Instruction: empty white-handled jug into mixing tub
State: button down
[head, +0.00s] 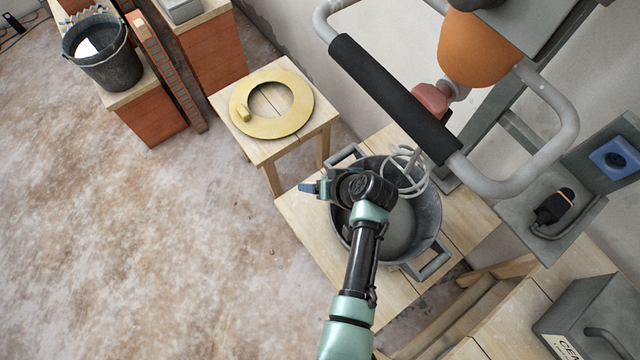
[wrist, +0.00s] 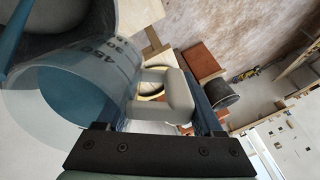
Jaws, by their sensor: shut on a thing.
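The jug (wrist: 85,75) fills the left of the wrist view, a clear tilted vessel with printed scale marks. Its white handle (wrist: 180,95) sits between the fingers of my gripper (head: 320,188), which is shut on it. In the head view my wrist hides the jug, and I cannot tell how much is in it. The mixing tub (head: 433,232) is a dark grey round tub with side handles on a wooden table. My gripper is over the tub's left rim. Grey material and a wire whisk (head: 408,172) show inside the tub.
A mixer with a black-gripped bar (head: 385,95) stands over the tub's right side. A wooden stool (head: 285,145) bears a yellow ring (head: 299,118). A black bucket (head: 108,68) stands on brick-coloured blocks at upper left. The floor at left is clear.

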jog(key=shift+s+d+r+t+y+b, duration=0.1)
jog(key=shift+d+r+t+y+b, duration=0.1)
jog(key=shift+t+y+b, duration=0.9)
jog(key=shift+s+d+r+t+y+b, duration=0.15)
jog(key=shift+t+y+b, duration=0.3)
jog(key=shift+b, duration=1.2)
jog(key=shift+r+y+b, duration=0.1)
jog(key=shift+y+b, duration=0.15)
jog(key=shift+b, duration=0.05)
jog(key=shift+s+d+t+b, duration=0.1)
jog(key=shift+t+b, duration=0.15)
jog(key=shift+b, duration=0.2)
jog(key=b, duration=0.1)
jog(key=t+y+b, duration=0.1)
jog(key=b, duration=0.1)
jog(key=shift+s+d+f+y, duration=0.2)
jog(key=shift+s+d+y, duration=0.1)
jog(key=shift+d, duration=0.05)
jog(key=shift+s+d+t+y+b, duration=0.15)
jog(key=shift+t+y+b, duration=0.15)
jog(key=shift+b, duration=0.45)
jog(key=b, duration=0.1)
jog(key=t+y+b, duration=0.1)
jog(key=b, duration=0.1)
jog(key=shift+s+d+f, duration=0.15)
jog(key=shift+s+d, duration=0.15)
jog(key=shift+d, duration=0.05)
jog(key=shift+s+d+y+b, duration=0.15)
jog(key=shift+y+b, duration=0.15)
jog(key=shift+b, duration=0.25)
